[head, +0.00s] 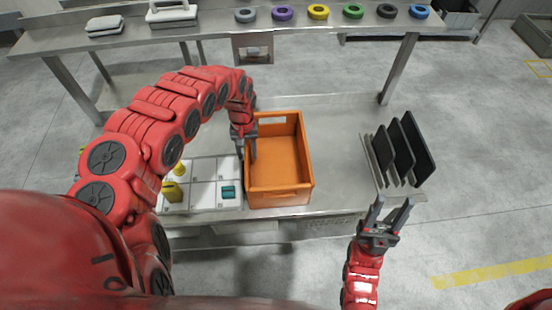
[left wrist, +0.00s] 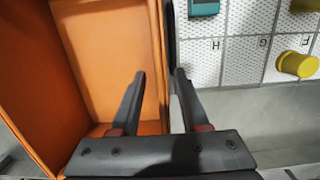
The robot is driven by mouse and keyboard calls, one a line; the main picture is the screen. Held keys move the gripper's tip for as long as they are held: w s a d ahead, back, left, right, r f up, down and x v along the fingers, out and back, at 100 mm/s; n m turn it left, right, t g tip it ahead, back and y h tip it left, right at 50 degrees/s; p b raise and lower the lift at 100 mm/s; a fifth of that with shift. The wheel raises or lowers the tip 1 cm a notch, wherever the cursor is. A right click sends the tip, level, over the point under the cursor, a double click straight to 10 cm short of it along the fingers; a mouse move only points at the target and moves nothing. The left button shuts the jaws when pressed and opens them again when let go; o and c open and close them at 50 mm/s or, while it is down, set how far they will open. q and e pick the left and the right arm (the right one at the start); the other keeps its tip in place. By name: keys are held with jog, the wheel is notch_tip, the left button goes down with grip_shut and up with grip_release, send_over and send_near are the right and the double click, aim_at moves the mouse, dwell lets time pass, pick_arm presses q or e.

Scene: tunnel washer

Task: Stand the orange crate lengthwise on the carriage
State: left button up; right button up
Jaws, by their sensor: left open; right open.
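The orange crate (head: 306,160), open-topped and empty, sits upright on the steel table, its long side running front to back. My left gripper (head: 246,150) is open at the crate's left wall. In the left wrist view, the gripper (left wrist: 159,75) has one finger over the inside of the crate (left wrist: 100,50) and the other outside, with the wall between them. Whether either finger touches the wall cannot be told. My right gripper (head: 388,212) is open and empty, in front of the table's right part. I cannot pick out the carriage for certain.
A white lettered grid board (head: 203,195) with yellow pieces and a teal block (head: 229,192) lies left of the crate, very close to it. A rack with dark upright plates (head: 404,152) stands at right. Bare table lies between crate and rack. A back shelf holds coloured rings.

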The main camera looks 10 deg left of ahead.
pick_arm(q)
jog(key=shift+s+f, duration=0.2)
jog(key=shift+f, duration=1.05)
grip_shut()
dwell(0.5)
